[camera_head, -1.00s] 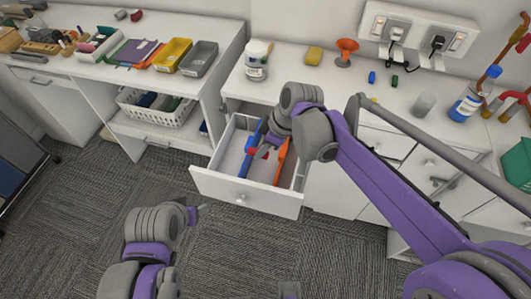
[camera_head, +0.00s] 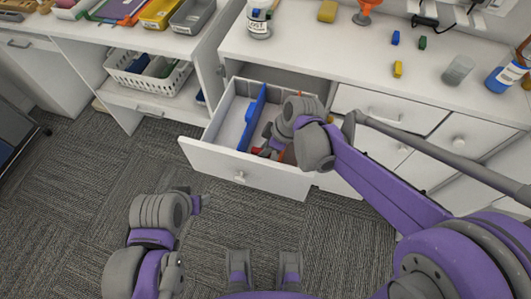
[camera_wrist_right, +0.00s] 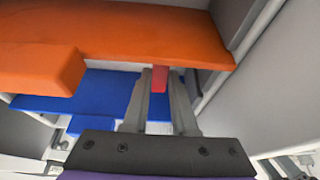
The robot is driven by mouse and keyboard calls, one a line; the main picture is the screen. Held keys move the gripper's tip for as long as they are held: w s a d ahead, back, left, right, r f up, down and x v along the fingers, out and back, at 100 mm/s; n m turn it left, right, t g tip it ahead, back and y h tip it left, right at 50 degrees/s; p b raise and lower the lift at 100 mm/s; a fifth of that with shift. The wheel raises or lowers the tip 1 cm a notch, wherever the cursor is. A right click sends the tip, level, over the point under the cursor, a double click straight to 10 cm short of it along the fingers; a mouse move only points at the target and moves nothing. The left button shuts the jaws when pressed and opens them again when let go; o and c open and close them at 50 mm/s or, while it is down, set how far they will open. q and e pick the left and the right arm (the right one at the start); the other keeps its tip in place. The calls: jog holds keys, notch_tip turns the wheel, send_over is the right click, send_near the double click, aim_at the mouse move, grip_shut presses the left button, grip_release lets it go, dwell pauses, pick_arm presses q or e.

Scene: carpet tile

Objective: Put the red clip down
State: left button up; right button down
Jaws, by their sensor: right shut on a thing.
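The red clip (camera_wrist_right: 160,80) shows in the right wrist view as a small red piece between the fingertips of my right gripper (camera_wrist_right: 161,92). In the head view, my right gripper (camera_head: 267,152) reaches into the open drawer (camera_head: 213,160), and its own wrist hides most of the clip. A long blue piece (camera_head: 251,118) lies in the drawer, and it also shows below the fingers in the wrist view (camera_wrist_right: 70,105). An orange piece (camera_wrist_right: 130,35) lies close by the fingertips. My left gripper (camera_head: 195,204) hangs over the floor, away from the drawer; its fingers are unclear.
The worktop (camera_head: 300,45) above holds a white jar (camera_head: 259,20), a yellow block (camera_head: 327,11), small coloured blocks and a clear cup (camera_head: 458,70). A white basket (camera_head: 150,75) stands on the left shelf. The drawer's left part (camera_head: 232,122) is bare.

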jog(key=shift+f, duration=2.1)
jog(key=shift+f+b, duration=0.1)
jog(key=shift+b, duration=0.25)
jog(key=c, duration=1.2)
grip_release()
jog(key=shift+f, duration=0.1)
jog(key=o, duration=0.5)
jog(key=shift+d+r, duration=0.1)
jog(key=shift+r, duration=0.45)
jog(key=p+v, duration=0.1)
jog(key=v, duration=1)
jog(key=shift+r+p, duration=0.15)
jog(key=shift+p, duration=0.25)
